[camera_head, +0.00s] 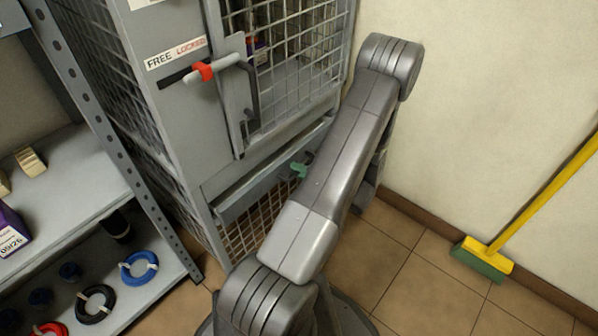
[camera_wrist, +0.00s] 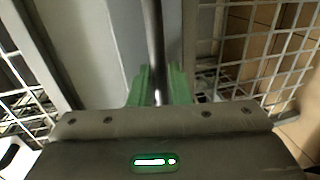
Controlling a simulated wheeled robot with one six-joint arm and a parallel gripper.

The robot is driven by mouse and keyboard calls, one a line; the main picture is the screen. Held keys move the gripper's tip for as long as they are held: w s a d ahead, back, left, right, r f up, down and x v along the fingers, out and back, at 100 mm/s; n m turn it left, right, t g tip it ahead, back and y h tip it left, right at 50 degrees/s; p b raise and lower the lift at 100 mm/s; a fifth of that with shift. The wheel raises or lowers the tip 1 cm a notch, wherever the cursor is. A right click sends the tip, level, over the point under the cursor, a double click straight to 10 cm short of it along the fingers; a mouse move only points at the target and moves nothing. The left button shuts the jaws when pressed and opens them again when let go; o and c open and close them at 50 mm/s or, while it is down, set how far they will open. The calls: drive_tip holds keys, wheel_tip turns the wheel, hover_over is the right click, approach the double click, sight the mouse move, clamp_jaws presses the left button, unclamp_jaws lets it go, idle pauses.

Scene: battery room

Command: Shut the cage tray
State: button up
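The grey cage (camera_head: 172,105) stands left of centre in the head view. Its tray front (camera_head: 254,190) is a grey panel below the mesh door and seems to stand a little out from the cage; how far is hard to tell. My gripper (camera_head: 299,170) is at the tray front, with a green fingertip showing and the rest hidden by my arm. In the wrist view, my gripper's green fingers (camera_wrist: 159,88) sit close on both sides of a dark bar handle (camera_wrist: 155,40) and appear shut on it. The handle's far end is out of view.
The cage door has a red-marked latch (camera_head: 204,72) under a FREE/LOCKED label and a dark handle (camera_head: 253,95). A shelf (camera_head: 75,180) with cable coils stands at left. A yellow broom (camera_head: 487,253) leans at right. Tiled floor (camera_head: 420,290) is clear in front of it.

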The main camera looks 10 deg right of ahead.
sight(288, 164)
clamp_jaws()
drive_tip(key=x, duration=0.2)
drive_tip(key=p+x, duration=0.1)
drive_tip(key=x, duration=0.1)
drive_tip(key=shift+a+r, duration=0.1)
drive_tip(key=shift+r, duration=0.4)
drive_tip(key=shift+w, duration=0.2)
unclamp_jaws()
drive_tip(key=shift+a, duration=0.1)
